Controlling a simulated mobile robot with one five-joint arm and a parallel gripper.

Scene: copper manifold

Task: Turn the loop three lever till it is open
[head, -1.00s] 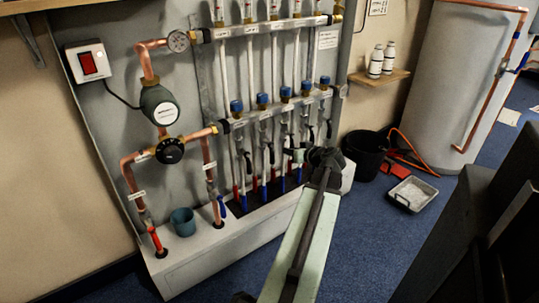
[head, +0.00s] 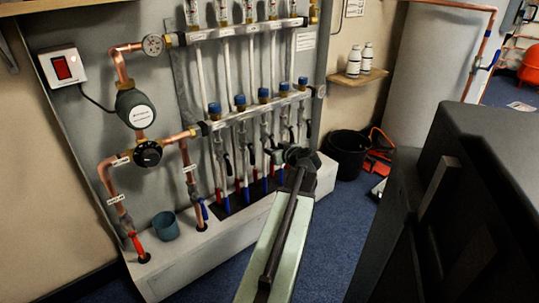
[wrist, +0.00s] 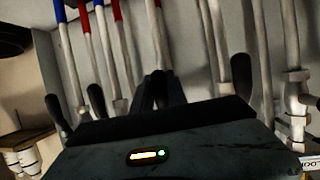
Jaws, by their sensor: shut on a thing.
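The copper and steel manifold has a row of loops with black lever handles below its lower bar (head: 245,112). The loop three lever is the middle one, and the jaws cover most of it. My gripper (head: 271,155) reaches in from the right at that lever. In the wrist view, which looks upside down, my gripper (wrist: 160,82) has its dark fingers shut on it. The held lever's angle cannot be made out.
Thin pipes with red and blue ends stand close on both sides of my gripper. A teal cup (head: 165,226) sits on the white ledge. A black bucket (head: 347,155) stands on the floor at right. Blue carpet (head: 330,215) is open in front of the ledge.

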